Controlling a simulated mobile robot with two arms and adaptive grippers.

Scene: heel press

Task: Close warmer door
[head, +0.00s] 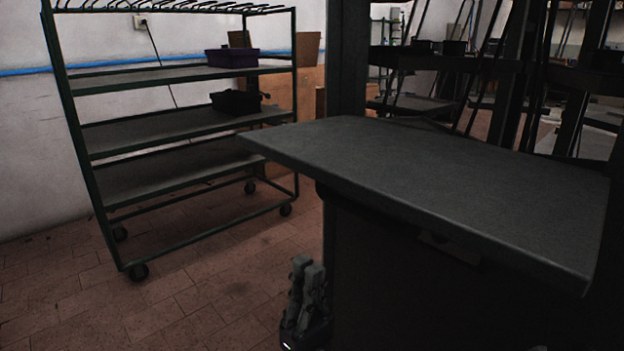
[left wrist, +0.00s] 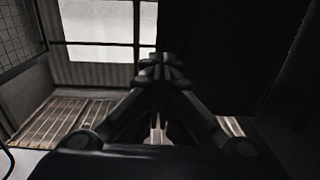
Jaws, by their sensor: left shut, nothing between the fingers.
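A dark machine or cabinet body (head: 430,285) stands under a wide grey top at the right of the head view. I cannot make out a warmer door for certain, nor whether one is open or shut. My left gripper (head: 307,264) points up at the bottom centre, beside the left side of the dark body and below the level of the top. In the left wrist view my left gripper (left wrist: 160,62) has its fingertips together, with nothing between them. A dark, plain surface (left wrist: 230,60) fills the right of that view. My right gripper is not in view.
The grey top (head: 440,185) juts out above and right of my left gripper. A green wheeled rack (head: 140,190) with dark bins (head: 236,101) stands at the back left. Tiled floor (head: 220,285) between them is clear. A dark post (head: 346,60) rises behind the top.

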